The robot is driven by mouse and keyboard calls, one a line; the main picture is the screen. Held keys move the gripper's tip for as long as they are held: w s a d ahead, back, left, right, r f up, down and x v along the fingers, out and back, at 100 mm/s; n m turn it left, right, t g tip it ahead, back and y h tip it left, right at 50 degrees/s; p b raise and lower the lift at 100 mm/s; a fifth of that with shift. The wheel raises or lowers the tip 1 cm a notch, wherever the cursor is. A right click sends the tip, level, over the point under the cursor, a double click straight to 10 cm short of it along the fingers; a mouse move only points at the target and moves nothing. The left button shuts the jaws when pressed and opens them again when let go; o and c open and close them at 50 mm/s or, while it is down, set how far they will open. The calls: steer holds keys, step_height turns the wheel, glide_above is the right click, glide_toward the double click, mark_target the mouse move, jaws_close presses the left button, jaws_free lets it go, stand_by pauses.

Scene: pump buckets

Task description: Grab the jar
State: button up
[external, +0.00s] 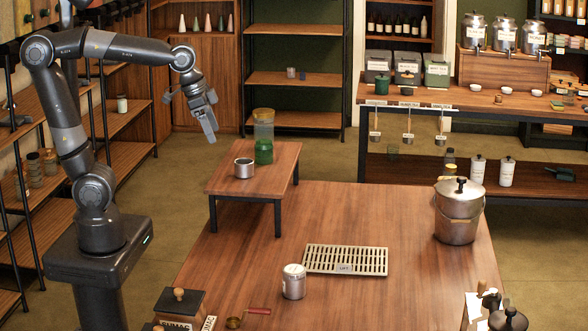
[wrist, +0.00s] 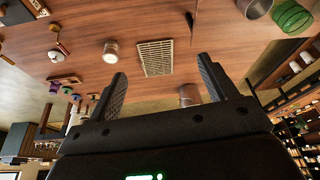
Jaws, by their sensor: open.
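A small metal jar (external: 294,281) with a pale lid stands upright on the large wooden table, left of and in front of the slotted grate. It also shows in the wrist view (wrist: 110,52), left of the grate. A tall clear container (external: 263,137) with a green lower part stands on the low raised wooden stand; its green part shows at the top right of the wrist view (wrist: 292,18). My gripper (external: 209,126) is raised in the air left of the stand, well apart from both. Its two fingers (wrist: 163,68) are spread, with nothing held between them.
The slotted grate (external: 345,260) lies mid-table and a lidded metal bucket (external: 457,212) stands to the right. Wooden boxes (external: 180,305) and a scoop (external: 235,322) are at the front left. The table's left middle is clear.

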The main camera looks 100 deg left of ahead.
steer(key=w+a+f+n+g, duration=0.1)
steer(key=w+a, duration=0.3)
steer(key=a, duration=0.4)
steer(key=w+a+n+g, duration=0.1)
steer(key=w+a, duration=0.3)
steer(key=a, duration=0.3)
steer(key=n+g, duration=0.2)
glide_toward(264, 151)
steer(key=a, duration=0.4)
steer(key=shift+h, duration=0.4)
steer(key=f, duration=1.1)
steer(key=shift+s+d+f, duration=0.15)
steer(key=shift+s+f, duration=0.05)
steer(key=shift+s, duration=0.05)
steer(key=c, duration=1.1)
steer(key=shift+c, duration=0.2)
steer(key=shift+r, duration=0.1)
